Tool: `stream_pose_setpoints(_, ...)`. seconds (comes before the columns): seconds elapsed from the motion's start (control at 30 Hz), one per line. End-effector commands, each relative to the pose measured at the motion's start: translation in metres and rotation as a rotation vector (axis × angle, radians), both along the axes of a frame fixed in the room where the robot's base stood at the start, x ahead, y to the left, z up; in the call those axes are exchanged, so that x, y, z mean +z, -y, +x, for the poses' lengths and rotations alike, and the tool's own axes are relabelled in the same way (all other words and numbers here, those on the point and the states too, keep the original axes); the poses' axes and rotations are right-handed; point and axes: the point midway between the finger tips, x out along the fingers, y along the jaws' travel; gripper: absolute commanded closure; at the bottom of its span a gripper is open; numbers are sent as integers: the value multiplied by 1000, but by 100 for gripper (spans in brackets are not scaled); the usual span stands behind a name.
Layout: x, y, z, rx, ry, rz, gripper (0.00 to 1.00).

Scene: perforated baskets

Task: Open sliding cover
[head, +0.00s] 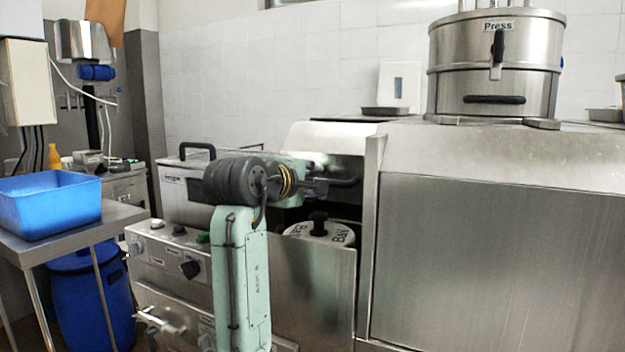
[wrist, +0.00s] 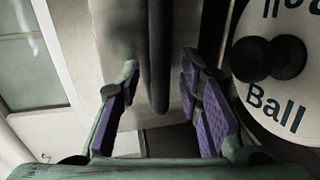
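The sliding cover appears to be the metal panel (head: 325,138) behind my gripper in the head view, with a dark bar handle (head: 346,183). In the wrist view, the dark bar (wrist: 158,50) runs down between my fingers, with clear gaps on both sides. My gripper (wrist: 160,95) is open, its purple pads apart and not touching the bar. I cannot tell how deep the bar sits between the fingers. In the head view my gripper (head: 316,188) is at the handle, partly hidden by my arm.
A round white lid (head: 320,232) marked "Ball", with a black knob (wrist: 268,58), sits close to the right finger. A metal cabinet (head: 480,260) stands right, with a press (head: 495,65) on top. A blue bin (head: 50,205) stands on the left table.

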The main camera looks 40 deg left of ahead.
Motion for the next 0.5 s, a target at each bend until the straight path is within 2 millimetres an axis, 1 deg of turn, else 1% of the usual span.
stream_pose_setpoints(0.17,0,0,0,0,0,0,68)
stream_pose_setpoints(0.5,0,0,0,0,0,0,90)
